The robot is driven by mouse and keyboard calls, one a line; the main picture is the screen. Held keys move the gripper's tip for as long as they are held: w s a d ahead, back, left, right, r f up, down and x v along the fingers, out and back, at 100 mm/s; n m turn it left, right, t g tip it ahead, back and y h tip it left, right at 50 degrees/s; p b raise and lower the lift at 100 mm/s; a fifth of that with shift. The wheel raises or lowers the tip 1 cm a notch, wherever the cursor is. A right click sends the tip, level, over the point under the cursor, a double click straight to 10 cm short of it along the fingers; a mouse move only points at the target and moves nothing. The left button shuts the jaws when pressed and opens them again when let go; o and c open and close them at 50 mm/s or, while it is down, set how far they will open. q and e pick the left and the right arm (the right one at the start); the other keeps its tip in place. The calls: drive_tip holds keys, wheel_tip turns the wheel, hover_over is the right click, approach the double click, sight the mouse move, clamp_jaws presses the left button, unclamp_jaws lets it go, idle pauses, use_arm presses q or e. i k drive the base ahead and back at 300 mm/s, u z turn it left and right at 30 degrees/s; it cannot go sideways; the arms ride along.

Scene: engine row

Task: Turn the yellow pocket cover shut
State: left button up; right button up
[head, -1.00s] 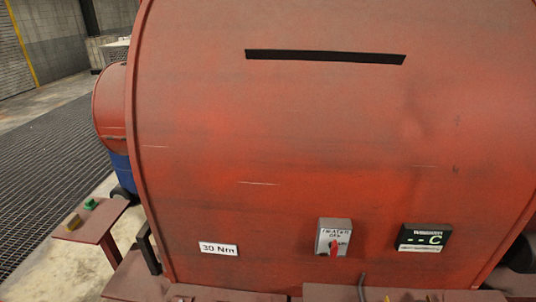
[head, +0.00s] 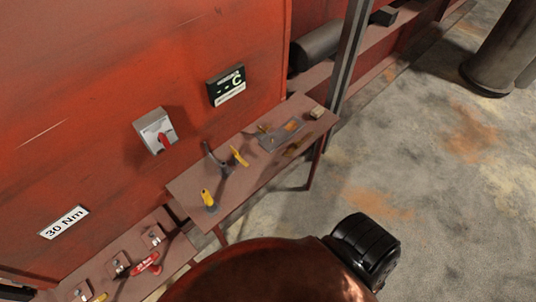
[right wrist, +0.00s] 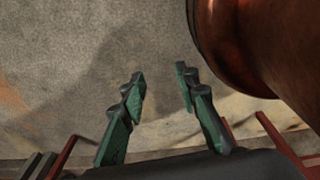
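I cannot single out the yellow pocket cover for sure. My right gripper (right wrist: 160,73) is open and empty in the right wrist view, above bare floor. It does not show in the head view. My left gripper is in neither view.
A grey plate with an orange patch (head: 281,135) and a small tan block (head: 317,111) lie toward the shelf's right end. A lower shelf at left holds a red-handled tool (head: 146,265). A grey post (head: 346,60) stands behind. Open floor (head: 410,170) lies right.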

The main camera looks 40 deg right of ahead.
sight(236, 153)
drive_tip(key=z, duration=1)
drive_tip(key=k, duration=0.3)
